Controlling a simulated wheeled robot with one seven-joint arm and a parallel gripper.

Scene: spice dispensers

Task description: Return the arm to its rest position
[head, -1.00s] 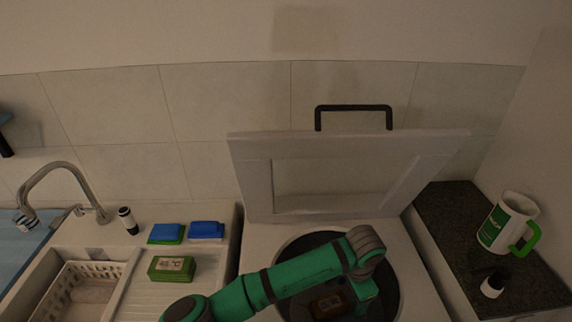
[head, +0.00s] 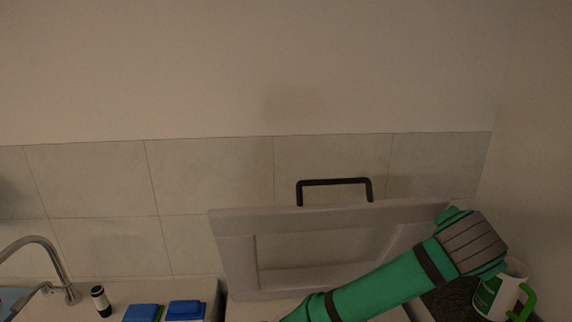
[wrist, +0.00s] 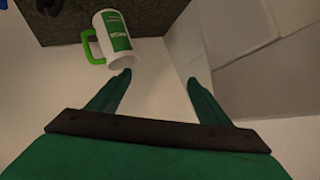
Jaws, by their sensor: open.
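My gripper (wrist: 160,88) is open, with its two green fingers apart and nothing between them in the wrist view. In the head view my green arm reaches up to the right, across the lower right of the raised lid, and the gripper itself cannot be made out there. A white mug with a green label and green handle (wrist: 115,32) shows beyond the left fingertip in the wrist view. It also shows partly behind my arm in the head view (head: 487,299).
A pale panel lid (head: 330,250) with a black handle (head: 334,183) stands raised against the tiled wall. A dark counter (wrist: 62,22) is under the mug. Blue sponges (head: 185,311), a small bottle (head: 101,301) and a faucet (head: 62,270) are at lower left. The upper wall area is clear.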

